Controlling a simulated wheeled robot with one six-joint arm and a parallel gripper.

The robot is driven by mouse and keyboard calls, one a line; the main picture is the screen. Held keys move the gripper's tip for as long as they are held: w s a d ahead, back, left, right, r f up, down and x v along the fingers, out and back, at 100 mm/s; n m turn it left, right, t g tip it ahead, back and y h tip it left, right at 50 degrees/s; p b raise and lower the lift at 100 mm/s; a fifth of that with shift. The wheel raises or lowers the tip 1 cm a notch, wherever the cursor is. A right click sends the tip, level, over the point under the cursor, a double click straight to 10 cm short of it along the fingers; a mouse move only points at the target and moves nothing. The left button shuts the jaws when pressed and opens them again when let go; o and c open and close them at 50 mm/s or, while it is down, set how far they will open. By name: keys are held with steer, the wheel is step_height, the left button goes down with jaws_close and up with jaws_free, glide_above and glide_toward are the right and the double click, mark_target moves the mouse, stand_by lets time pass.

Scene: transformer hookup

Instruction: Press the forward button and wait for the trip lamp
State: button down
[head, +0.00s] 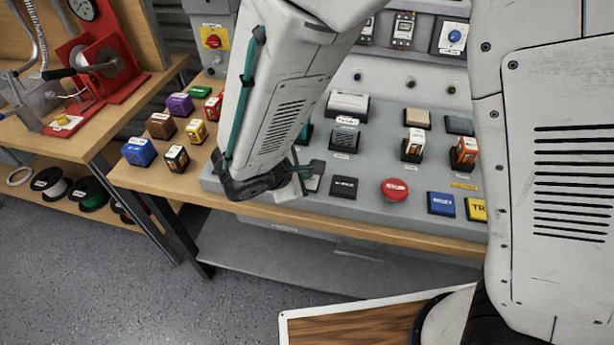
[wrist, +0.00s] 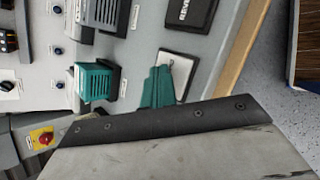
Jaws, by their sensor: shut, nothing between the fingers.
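My gripper (head: 302,176) is shut and empty, pointing down over the front left of the grey control panel (head: 372,205). In the wrist view its teal fingers (wrist: 163,80) lie over a pale, dark-rimmed button (wrist: 182,68); I cannot tell whether they touch it. That pale button (head: 314,184) is partly hidden behind the gripper in the head view, and its label is not readable. A black button (head: 344,187) sits to its right. Small round lamps (head: 410,82) on the panel's upright back look dark; I cannot tell which is the trip lamp.
A red mushroom button (head: 395,190), a blue button (head: 441,203) and a yellow button (head: 477,209) line the panel's front right. A teal block (wrist: 98,80) stands on the panel near the gripper. Several coloured blocks (head: 180,105) stand on the wooden bench at left.

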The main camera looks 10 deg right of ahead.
steer(key=shift+r, duration=0.85)
